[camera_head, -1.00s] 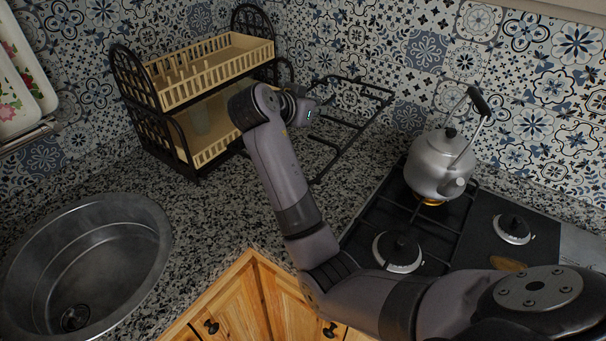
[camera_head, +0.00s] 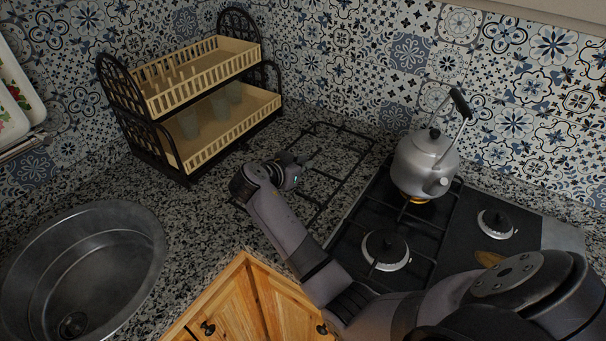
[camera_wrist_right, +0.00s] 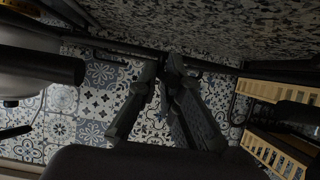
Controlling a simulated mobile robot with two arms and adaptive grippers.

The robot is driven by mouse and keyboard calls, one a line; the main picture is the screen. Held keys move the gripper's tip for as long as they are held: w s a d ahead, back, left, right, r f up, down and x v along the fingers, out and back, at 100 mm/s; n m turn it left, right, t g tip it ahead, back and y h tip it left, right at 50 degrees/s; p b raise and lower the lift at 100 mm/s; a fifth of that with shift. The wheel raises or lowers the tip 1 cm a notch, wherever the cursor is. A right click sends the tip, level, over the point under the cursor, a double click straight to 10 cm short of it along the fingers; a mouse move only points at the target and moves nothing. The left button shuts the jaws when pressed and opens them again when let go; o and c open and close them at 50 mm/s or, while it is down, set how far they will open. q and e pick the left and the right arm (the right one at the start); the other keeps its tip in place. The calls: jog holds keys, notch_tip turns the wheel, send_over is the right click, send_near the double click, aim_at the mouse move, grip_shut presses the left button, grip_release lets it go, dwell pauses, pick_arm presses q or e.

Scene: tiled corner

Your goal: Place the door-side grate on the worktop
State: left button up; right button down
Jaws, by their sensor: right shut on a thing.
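The door-side grate, a black wire frame (camera_head: 347,131), lies flat and level over the speckled worktop (camera_head: 205,215), between the dish rack and the hob. I cannot tell whether all of it touches the worktop. My right gripper (camera_head: 308,158) is at the grate's left side, shut on a bar. In the right wrist view the fingers (camera_wrist_right: 171,72) close around the dark grate bar (camera_wrist_right: 120,46). My arm and wrist hide part of the grate's near left side. My left gripper is not in view.
A two-tier dish rack (camera_head: 205,80) with cups stands left of the grate. A metal kettle (camera_head: 425,162) stands on the black hob (camera_head: 400,225) to the right, over a lit burner. The sink (camera_head: 85,270) is at the left; the tiled wall stands close behind.

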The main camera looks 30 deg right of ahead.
jog(key=shift+f+p, duration=0.3)
jog(key=shift+f, duration=1.65)
jog(key=c, duration=2.1)
grip_release()
jog(key=shift+f, duration=0.15)
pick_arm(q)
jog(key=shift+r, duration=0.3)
pick_arm(e)
jog(key=o, duration=0.3)
jog(key=shift+o, duration=0.2)
